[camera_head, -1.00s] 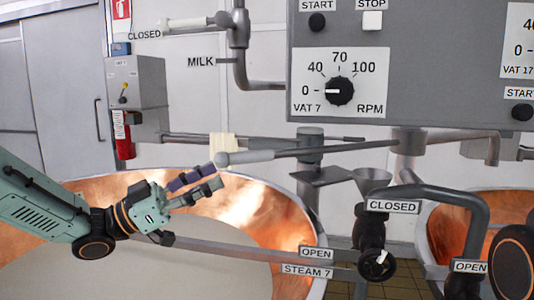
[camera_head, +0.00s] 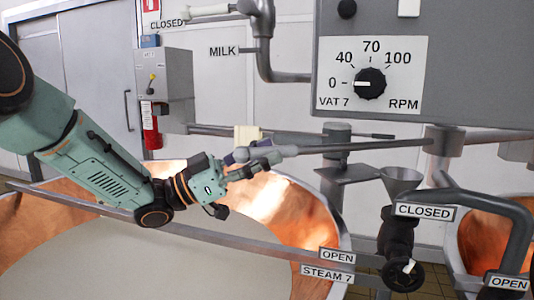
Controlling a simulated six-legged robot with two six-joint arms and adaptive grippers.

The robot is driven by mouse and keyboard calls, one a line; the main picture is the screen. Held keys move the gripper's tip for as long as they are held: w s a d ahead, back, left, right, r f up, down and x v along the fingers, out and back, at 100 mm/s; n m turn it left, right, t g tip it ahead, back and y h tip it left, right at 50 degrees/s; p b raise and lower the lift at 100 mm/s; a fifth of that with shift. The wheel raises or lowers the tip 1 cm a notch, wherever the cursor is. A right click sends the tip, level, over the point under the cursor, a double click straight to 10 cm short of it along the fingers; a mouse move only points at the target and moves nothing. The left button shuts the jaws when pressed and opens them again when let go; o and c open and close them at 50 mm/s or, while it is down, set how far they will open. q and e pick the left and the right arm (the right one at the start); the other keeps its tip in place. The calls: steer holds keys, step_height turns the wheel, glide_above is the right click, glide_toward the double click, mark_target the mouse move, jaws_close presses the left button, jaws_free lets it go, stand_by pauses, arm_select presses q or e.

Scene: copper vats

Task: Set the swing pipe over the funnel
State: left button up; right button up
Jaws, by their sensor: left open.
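The grey swing pipe (camera_head: 350,147) runs level from a post at the right to a rounded end over the left copper vat. The grey funnel (camera_head: 402,176) is below the pipe and well to the right of that end; the pipe's free end is not over it. My left gripper (camera_head: 262,158) is open at the pipe's free end. Its fingers overlap that end in the picture, and I cannot tell whether they touch it. My right gripper is out of view.
The left copper vat (camera_head: 305,222) holds pale liquid, with a grey bar crossing in front. A grey control box (camera_head: 440,60) overhangs the pipe. A dark valve (camera_head: 400,245) and a bent pipe (camera_head: 520,225) stand at the right. A cream block (camera_head: 247,134) sits behind my fingers.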

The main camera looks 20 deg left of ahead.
arm_select(q)
steer(key=shift+s+d+r, duration=0.15)
steer(key=shift+d+r, duration=0.1)
steer(key=shift+d, duration=0.3)
steer(key=shift+s+d+r, duration=0.1)
steer(key=shift+d+r, duration=0.1)
steer(key=shift+d, duration=0.3)
steer(key=shift+w+a+f, duration=0.15)
steer(key=shift+w+a, duration=0.05)
steer(key=shift+w, duration=0.1)
steer(key=shift+w+a+f, duration=0.1)
steer(key=shift+a, duration=0.25)
steer(key=c, duration=0.3)
steer(key=shift+s+d+r, duration=0.2)
steer(key=shift+s+d, duration=0.15)
steer(key=shift+d, duration=0.05)
steer(key=c, duration=0.5)
steer(key=shift+w+a+f, duration=0.1)
steer(key=shift+w+a, duration=0.05)
steer(key=shift+w, duration=0.1)
jaws_close()
steer(key=shift+s, duration=0.1)
